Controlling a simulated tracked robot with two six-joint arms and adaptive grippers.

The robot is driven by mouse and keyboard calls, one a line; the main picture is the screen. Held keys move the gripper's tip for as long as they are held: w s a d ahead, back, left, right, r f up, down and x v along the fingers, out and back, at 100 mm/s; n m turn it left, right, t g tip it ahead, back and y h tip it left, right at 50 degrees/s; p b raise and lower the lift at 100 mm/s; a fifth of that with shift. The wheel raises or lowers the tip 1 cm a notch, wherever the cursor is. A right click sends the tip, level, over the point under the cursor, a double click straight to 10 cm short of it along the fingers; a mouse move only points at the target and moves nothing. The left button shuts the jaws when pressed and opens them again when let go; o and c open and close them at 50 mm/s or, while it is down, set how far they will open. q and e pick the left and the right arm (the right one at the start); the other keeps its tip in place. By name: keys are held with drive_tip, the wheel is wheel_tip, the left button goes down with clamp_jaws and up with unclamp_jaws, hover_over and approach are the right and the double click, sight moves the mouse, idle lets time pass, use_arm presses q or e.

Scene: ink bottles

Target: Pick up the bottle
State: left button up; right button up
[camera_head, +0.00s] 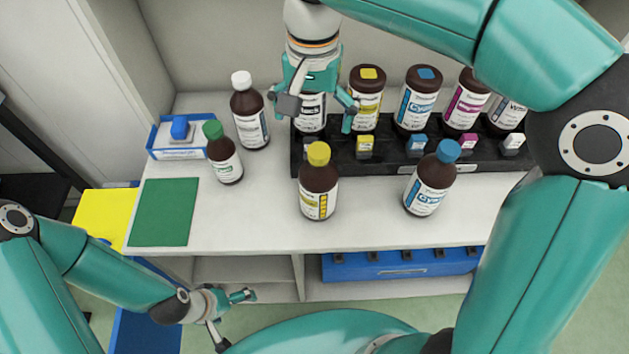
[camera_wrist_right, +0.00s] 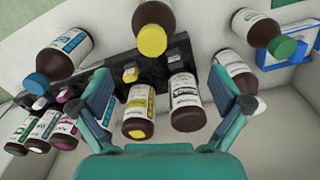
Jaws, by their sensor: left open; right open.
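Several brown bottles stand on a white counter. In the head view, my right gripper (camera_head: 320,112) is open, with its fingers on either side of the black-ink bottle (camera_head: 311,113) in the back row. The gripper hides that bottle's top. In the right wrist view, this bottle (camera_wrist_right: 186,102) shows between my open fingers (camera_wrist_right: 160,78), with the yellow-ink bottle (camera_wrist_right: 138,112) beside it. Yellow-capped (camera_head: 318,184), blue-capped (camera_head: 430,180), green-capped (camera_head: 223,155) and white-capped (camera_head: 249,115) bottles stand outside the row. My left gripper (camera_head: 232,320) is open and empty, below the counter's front edge.
A black rack (camera_head: 480,160) holds the back-row bottles and small cartridges. A blue-and-white tray (camera_head: 181,140) and a green mat (camera_head: 165,212) lie at the left. A blue box (camera_head: 400,264) sits on the lower shelf. The counter's front strip (camera_head: 265,225) is clear.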

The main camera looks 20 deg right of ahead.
sight(318, 170)
drive_tip(key=f, duration=0.9)
drive_tip(key=shift+s+d, duration=0.1)
drive_tip(key=shift+d, duration=0.3)
drive_tip(key=shift+s+a+f, duration=0.1)
drive_tip(key=shift+s+f, duration=0.1)
drive_tip(key=shift+f, duration=1.15)
drive_tip(key=shift+s+f, duration=0.15)
drive_tip(key=shift+f, duration=1.2)
drive_tip(key=c, duration=1.5)
drive_tip(key=shift+r, duration=0.1)
drive_tip(key=shift+c, duration=0.9)
drive_tip(key=shift+r, duration=0.15)
